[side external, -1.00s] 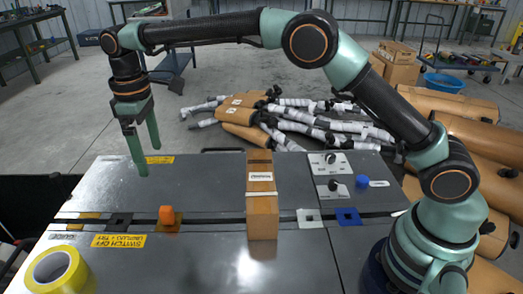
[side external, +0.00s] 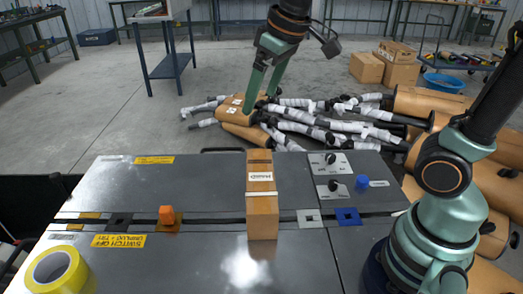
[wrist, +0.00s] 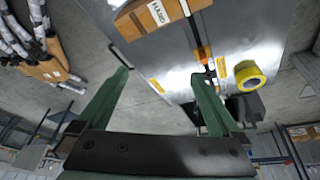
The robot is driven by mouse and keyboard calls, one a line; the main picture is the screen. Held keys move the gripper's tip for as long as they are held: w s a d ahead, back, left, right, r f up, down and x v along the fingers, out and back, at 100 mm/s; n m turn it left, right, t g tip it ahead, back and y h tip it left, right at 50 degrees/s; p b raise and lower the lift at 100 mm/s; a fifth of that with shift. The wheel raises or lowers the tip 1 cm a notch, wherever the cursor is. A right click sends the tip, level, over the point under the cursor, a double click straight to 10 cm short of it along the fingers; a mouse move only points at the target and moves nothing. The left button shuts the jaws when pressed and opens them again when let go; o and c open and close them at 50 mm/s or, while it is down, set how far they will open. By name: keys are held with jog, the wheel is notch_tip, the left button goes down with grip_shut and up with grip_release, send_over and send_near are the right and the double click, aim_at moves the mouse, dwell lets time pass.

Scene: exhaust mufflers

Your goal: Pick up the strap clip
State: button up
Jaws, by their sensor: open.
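No part is plainly marked as the strap clip. An orange piece (side external: 166,215) stands upright on an orange square at the left of the table slot; it also shows in the wrist view (wrist: 203,53). A small blue piece (side external: 361,183) is on the right of the table, by a control panel. My gripper (side external: 261,102) is open and empty. It points down, high and behind the table's far edge, in front of the wrapped pipes in the picture. It is well away from both pieces. In the wrist view its two fingers are spread apart.
A tall cardboard box (side external: 262,215) with a white strap stands mid-table; it also shows in the wrist view (wrist: 165,14). A yellow tape roll (side external: 55,272) lies front left. A panel with black knobs (side external: 331,176) sits right. The left and front table top is mostly clear.

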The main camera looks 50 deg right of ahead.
jog(key=s+d+f, duration=0.1)
jog(key=s, duration=0.1)
jog(key=s+d+f+m+t, duration=0.1)
jog(key=s, duration=0.1)
jog(key=s+d+f+m, duration=0.1)
jog(key=s+d, duration=0.1)
jog(key=s, duration=0.1)
jog(key=shift+d+f+t, duration=0.1)
jog(key=shift+f+t, duration=0.2)
jog(key=shift+f, duration=0.1)
jog(key=shift+c, duration=0.3)
jog(key=shift+s+d+f+m, duration=0.1)
jog(key=shift+s+f+m, duration=0.1)
jog(key=shift+s+m, duration=0.1)
jog(key=c, duration=0.5)
jog(key=shift+o, duration=0.2)
jog(key=n+g, duration=0.6)
jog(key=n, duration=0.3)
send_over(168, 209)
notch_tip(168, 209, down, 12)
notch_tip(168, 209, down, 12)
